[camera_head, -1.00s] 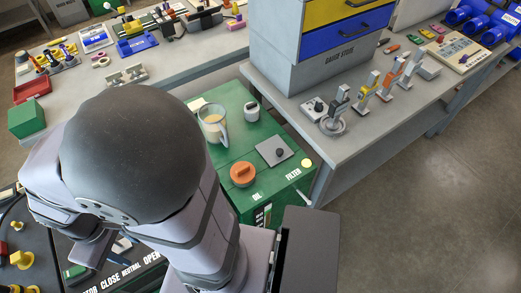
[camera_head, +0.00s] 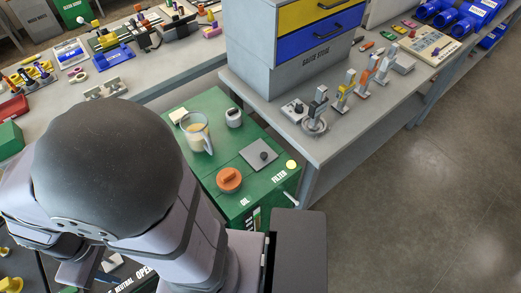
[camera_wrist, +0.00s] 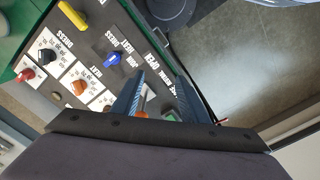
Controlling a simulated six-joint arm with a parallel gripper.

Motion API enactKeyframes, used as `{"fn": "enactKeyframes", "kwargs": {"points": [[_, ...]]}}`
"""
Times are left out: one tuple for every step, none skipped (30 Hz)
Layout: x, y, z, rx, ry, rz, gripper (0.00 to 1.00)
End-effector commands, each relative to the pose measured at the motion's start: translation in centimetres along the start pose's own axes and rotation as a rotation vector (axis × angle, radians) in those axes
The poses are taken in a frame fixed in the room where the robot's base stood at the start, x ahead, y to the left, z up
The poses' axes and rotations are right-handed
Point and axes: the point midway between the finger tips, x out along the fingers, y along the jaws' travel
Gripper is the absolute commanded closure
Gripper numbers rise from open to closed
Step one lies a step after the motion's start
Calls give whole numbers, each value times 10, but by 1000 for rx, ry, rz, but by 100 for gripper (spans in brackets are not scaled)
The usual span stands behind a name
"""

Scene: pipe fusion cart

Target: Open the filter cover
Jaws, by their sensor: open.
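The filter cover is a grey square plate with a dark round knob (camera_head: 259,155), lying flat on the green cart top (camera_head: 222,108) beside the "FILTER" label. It looks closed. My arm's large dark joint fills the left of the head view. My gripper shows in the wrist view, its two blue-grey fingers apart with an empty gap (camera_wrist: 160,84) over the control panel. It is well away from the filter cover, which is not in the wrist view.
An orange oil cap (camera_head: 229,180), a jug of pale liquid (camera_head: 197,134) and a white cup (camera_head: 234,117) stand near the cover. A grey bench (camera_head: 350,125) with drawers borders the cart. The panel (camera_wrist: 85,60) carries coloured knobs.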

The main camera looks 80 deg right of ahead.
Motion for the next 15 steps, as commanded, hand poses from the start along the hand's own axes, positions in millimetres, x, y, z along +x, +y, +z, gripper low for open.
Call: {"fn": "enactKeyframes", "kwargs": {"points": [[-14,0,0,0,0,0,60],[-18,1,-1,-1,0,1,60],[-25,2,-1,-1,0,1,60],[-30,2,-2,-2,0,2,60],[-35,3,-2,-2,-1,3,60],[-42,5,-3,-3,-2,4,60],[-47,7,-4,-2,-2,6,60],[-52,10,-6,-1,-4,7,60],[-59,15,-8,-1,-6,11,60],[-65,20,-10,-1,-8,15,60],[-70,28,-13,1,-12,21,60],[-72,41,-18,3,-17,28,60],[-71,50,-20,2,-22,34,60],[-70,59,-23,1,-26,40,60],[-68,73,-26,1,-32,47,60]]}}
